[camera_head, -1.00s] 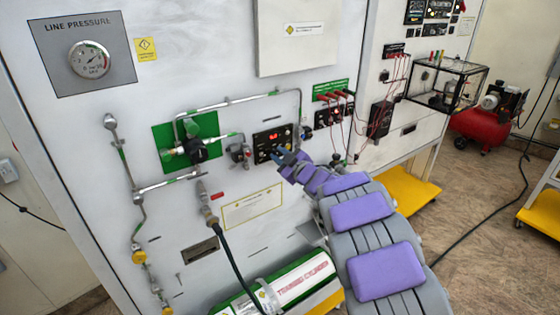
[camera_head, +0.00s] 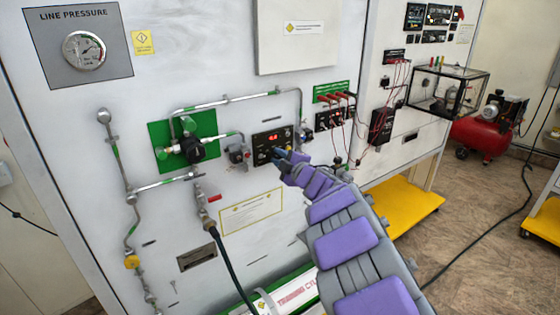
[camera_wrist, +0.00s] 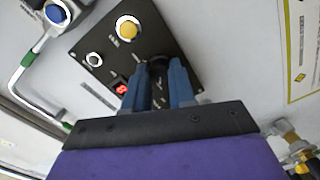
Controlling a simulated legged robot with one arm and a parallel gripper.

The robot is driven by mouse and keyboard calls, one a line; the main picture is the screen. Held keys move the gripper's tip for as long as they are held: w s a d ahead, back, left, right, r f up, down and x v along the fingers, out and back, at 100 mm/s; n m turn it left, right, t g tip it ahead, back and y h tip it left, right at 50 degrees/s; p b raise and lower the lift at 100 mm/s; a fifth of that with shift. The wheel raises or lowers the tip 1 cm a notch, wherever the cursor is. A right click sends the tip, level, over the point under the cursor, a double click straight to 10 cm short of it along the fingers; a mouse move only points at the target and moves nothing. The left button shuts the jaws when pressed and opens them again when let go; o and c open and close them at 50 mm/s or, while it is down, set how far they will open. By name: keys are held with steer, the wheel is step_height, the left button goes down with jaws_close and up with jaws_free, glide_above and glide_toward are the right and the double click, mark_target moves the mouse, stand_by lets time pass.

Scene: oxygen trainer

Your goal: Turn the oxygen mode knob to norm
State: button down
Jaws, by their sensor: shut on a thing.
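A black control panel (camera_head: 265,140) with a red lit display is mounted on the white board. My gripper (camera_head: 281,153) is at the panel's lower right, its blue fingers against the face. In the wrist view the panel (camera_wrist: 104,32) carries a yellow button (camera_wrist: 127,28), a small white-ringed switch and the red display (camera_wrist: 121,86). A dark knob (camera_wrist: 158,63) sits between the tips of my gripper (camera_wrist: 159,72), which is shut on it. The fingers hide much of the knob, and its pointer and setting labels cannot be read.
Pipes and a black regulator on a green plate (camera_head: 185,140) lie left of the panel. Red leads (camera_head: 337,98) hang from sockets to its right. A hose (camera_head: 230,262) and a training cylinder (camera_head: 297,290) are below. The board around the panel is mostly flat.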

steer(key=shift+f, duration=0.25)
steer(key=c, duration=1.4)
jaws_free()
steer(key=o, duration=0.5)
steer(key=shift+a+r, duration=0.1)
steer(key=shift+r, duration=0.05)
steer(key=shift+c, duration=0.2)
steer(key=shift+s, duration=0.15)
steer(key=p+v, duration=0.3)
steer(key=v, duration=1.4)
steer(key=shift+r, duration=0.1)
